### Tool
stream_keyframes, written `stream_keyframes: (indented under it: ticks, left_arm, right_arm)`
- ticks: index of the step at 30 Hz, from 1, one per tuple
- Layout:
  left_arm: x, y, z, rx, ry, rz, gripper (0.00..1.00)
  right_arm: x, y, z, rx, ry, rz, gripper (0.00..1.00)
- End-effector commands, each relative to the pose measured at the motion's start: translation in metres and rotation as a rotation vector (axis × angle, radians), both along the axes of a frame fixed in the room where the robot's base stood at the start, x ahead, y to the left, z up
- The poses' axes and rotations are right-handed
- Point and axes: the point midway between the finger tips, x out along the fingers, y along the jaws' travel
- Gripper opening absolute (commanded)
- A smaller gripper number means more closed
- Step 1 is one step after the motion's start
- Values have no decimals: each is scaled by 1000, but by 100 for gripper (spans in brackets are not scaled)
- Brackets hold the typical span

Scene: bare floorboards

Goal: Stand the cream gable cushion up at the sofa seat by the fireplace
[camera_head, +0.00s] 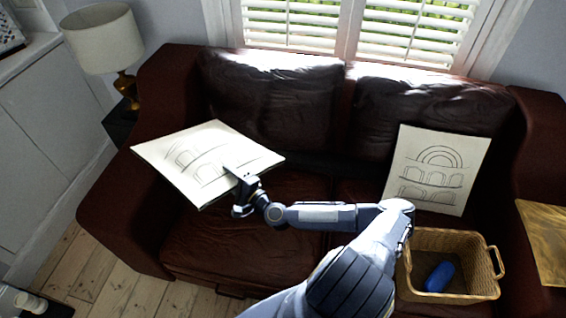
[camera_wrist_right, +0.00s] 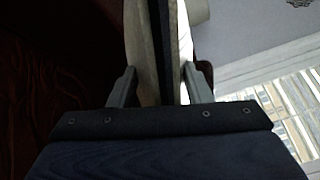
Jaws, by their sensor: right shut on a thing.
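A cream cushion (camera_head: 180,150) with a line drawing of arches is held tilted, nearly flat, above the left seat of the dark red leather sofa (camera_head: 215,255). My right gripper (camera_head: 241,176) is shut on its near edge. In the right wrist view the cushion (camera_wrist_right: 145,60) shows edge-on between the two fingers of the right gripper (camera_wrist_right: 160,88). A second cream cushion (camera_head: 435,170), with a drawing of an arch over rows of arches, leans upright against the right backrest. I cannot make out a gable on the held cushion. My left gripper is out of view.
A wicker basket (camera_head: 450,240) holding a blue object (camera_head: 439,276) stands at the right front of the sofa. A lamp (camera_head: 104,42) stands beyond the left armrest, with white panelling further left. A wooden surface (camera_head: 543,235) is at the right edge. The left backrest is clear.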

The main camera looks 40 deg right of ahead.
Motion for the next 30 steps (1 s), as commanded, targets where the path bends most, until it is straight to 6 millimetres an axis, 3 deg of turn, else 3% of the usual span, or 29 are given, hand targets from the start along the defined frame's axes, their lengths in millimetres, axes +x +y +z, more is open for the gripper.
stream_keyframes:
  ticks: [1, 6, 16, 20, 24, 30]
  left_arm:
    - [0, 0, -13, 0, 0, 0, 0]
    - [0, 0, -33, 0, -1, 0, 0]
    - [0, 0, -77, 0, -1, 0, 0]
    - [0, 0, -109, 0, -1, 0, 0]
    - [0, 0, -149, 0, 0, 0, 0]
    - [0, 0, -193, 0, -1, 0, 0]
  right_arm:
    - [2, -5, -14, 29, 1, 6, 9]
    - [7, -14, -37, 101, 21, 59, 9]
    - [15, -45, -72, 254, 75, 170, 8]
    - [16, -76, -89, 356, 117, 211, 8]
    - [9, -120, -105, 545, 199, 257, 8]
    - [4, -148, -112, 863, 366, 348, 8]
